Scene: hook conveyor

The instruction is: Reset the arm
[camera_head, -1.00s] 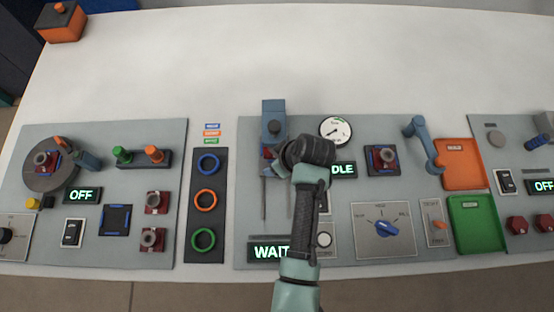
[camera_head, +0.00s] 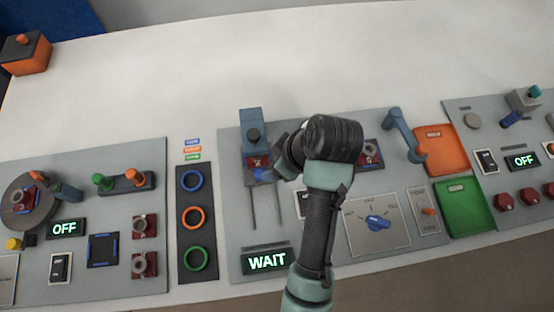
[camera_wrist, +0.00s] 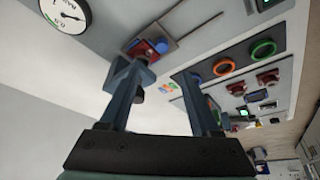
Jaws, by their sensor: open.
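My arm (camera_head: 318,225) reaches up from the bottom over the middle panel. A blue-grey post (camera_head: 251,125) stands behind the block in the head view.
The middle panel also carries a WAIT display (camera_head: 267,261), a blue knob (camera_head: 376,222) and a blue-grey lever arm (camera_head: 404,136). Orange (camera_head: 441,150) and green (camera_head: 464,208) trays lie to the right. Colored rings (camera_head: 192,217) lie left.

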